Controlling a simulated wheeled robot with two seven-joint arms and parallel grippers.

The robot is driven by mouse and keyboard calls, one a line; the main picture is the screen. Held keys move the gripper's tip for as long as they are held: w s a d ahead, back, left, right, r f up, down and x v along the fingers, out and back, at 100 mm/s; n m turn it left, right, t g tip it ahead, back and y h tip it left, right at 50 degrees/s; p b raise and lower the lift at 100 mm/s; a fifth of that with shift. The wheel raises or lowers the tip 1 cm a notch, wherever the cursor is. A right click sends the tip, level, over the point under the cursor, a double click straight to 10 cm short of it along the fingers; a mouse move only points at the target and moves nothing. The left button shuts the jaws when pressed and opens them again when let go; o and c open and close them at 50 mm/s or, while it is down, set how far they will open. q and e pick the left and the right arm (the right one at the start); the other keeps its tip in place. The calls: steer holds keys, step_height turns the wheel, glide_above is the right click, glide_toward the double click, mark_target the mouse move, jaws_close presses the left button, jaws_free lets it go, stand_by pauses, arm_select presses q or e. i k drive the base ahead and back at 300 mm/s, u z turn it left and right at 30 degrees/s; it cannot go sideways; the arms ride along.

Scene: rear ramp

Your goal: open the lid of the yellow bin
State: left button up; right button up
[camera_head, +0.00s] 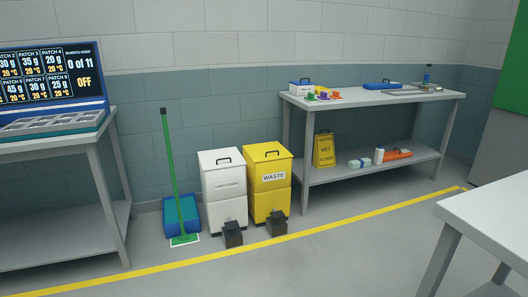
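The yellow bin (270,190) stands on the floor against the back wall, marked WASTE on its front. Its lid (266,152) is closed and has a dark handle (266,147) on top. A black pedal-like block (277,223) is on the floor at its front. Neither of my grippers shows in the head view.
A white bin (224,192) stands just left of the yellow one, with its own black block (233,235). A grey shelf table (375,98) stands right.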

mark_target(267, 148)
steer(key=u, duration=0.2)
steer(key=i, duration=1)
steer(key=u, duration=0.3)
steer(key=i, duration=2.35)
steer(key=z, duration=0.4)
steer(key=i, duration=0.65)
steer(key=z, duration=0.1)
